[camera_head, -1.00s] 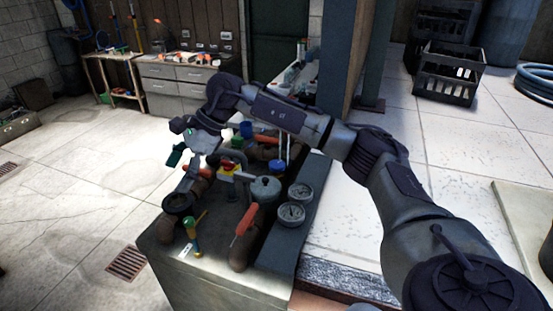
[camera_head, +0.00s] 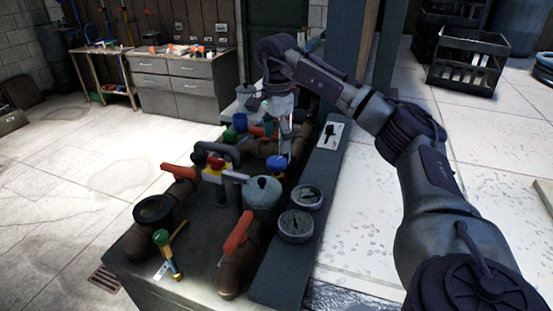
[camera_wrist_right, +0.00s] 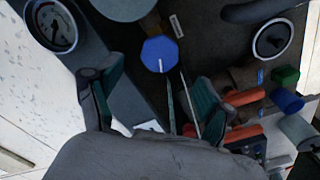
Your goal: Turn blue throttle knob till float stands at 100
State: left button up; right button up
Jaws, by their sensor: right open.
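The blue throttle knob (camera_head: 277,164) sits among the pipework, behind the grey domed vessel (camera_head: 262,193). In the right wrist view the knob (camera_wrist_right: 160,53) is faceted with a white line on its face. My right gripper (camera_head: 281,125) hangs above and slightly behind the knob; it is open. In the wrist view its two green-padded fingers (camera_wrist_right: 152,97) are spread, with the knob beyond them and roughly between, apart from both. A thin clear upright tube (camera_wrist_right: 178,108) shows between the fingers; its float and scale cannot be read. My left gripper is not in view.
Two dial gauges (camera_head: 296,225) stand at the front right of the bench. Orange-handled valves (camera_head: 237,232), a yellow-handled green tool (camera_head: 165,250) and brown pipes crowd the bench. Another blue cylinder (camera_head: 240,122) stands at its back.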

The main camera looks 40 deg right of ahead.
aim_at(277, 160)
notch_tip(277, 160, down, 4)
jog(key=shift+s+f, duration=0.1)
jog(key=shift+f, duration=0.05)
jog(key=shift+f+p, duration=0.3)
jog(key=shift+f, duration=0.55)
jog(key=shift+r, duration=0.1)
jog(key=shift+c, duration=0.3)
jog(key=c, duration=1.1)
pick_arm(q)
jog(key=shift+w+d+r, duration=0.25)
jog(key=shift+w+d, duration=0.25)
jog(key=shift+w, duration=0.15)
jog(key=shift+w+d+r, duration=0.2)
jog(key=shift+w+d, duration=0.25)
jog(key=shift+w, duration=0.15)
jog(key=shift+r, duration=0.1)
